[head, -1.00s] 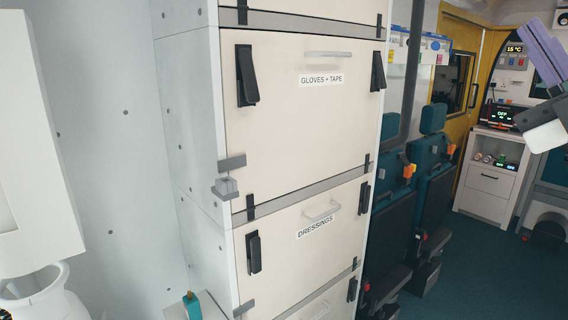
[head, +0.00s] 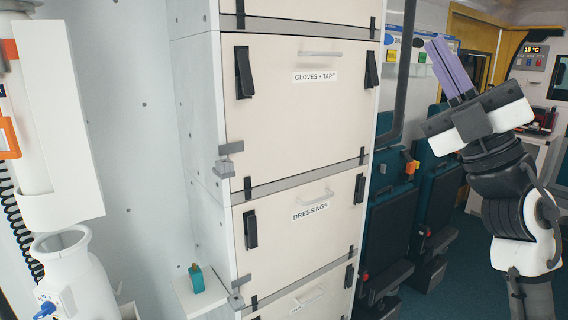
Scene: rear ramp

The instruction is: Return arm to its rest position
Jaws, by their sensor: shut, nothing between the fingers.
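My gripper (head: 437,43) is at the upper right of the head view, at the end of my bent arm. Its purple fingers are together, with nothing between them, and point up and to the left. The gripper shows in front of the seats and back wall, to the right of the cabinet. It is empty and appears apart from everything around it.
A tall cabinet (head: 290,140) with drawers labelled gloves + tape and dressings fills the middle. Teal seats (head: 395,205) stand behind to its right. A white canister (head: 75,265) is at lower left, and a small teal item (head: 196,278) sits on a white ledge. Dark floor shows at lower right.

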